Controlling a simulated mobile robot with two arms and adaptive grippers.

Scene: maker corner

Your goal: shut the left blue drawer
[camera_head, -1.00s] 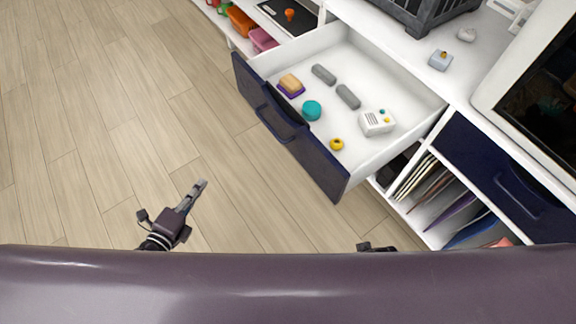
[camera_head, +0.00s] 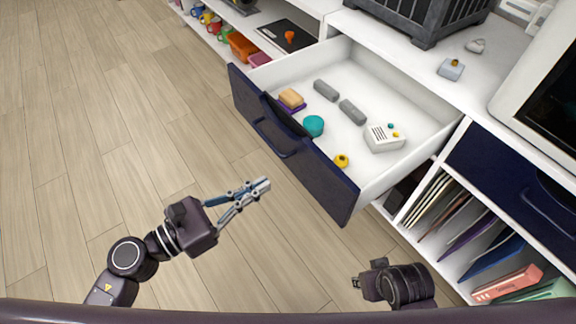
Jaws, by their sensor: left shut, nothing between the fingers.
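The left blue drawer (camera_head: 288,148) stands pulled out of the white cabinet, its dark blue front with a handle facing the floor side. Inside its white tray lie two grey blocks, a teal round piece (camera_head: 313,126), a yellow ring (camera_head: 341,160), a white box (camera_head: 384,137) and a tan and purple block (camera_head: 291,99). My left gripper (camera_head: 262,186) is shut and empty, in front of the drawer front and apart from it in the picture. My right gripper (camera_head: 357,283) shows at the bottom, below the drawer's near corner; its fingers are mostly hidden.
A second blue drawer (camera_head: 520,185) at the right is closed. Below it, an open shelf holds folders and books (camera_head: 507,283). A dark crate (camera_head: 425,18) and a screen (camera_head: 545,85) stand on the cabinet top. The wooden floor at the left is clear.

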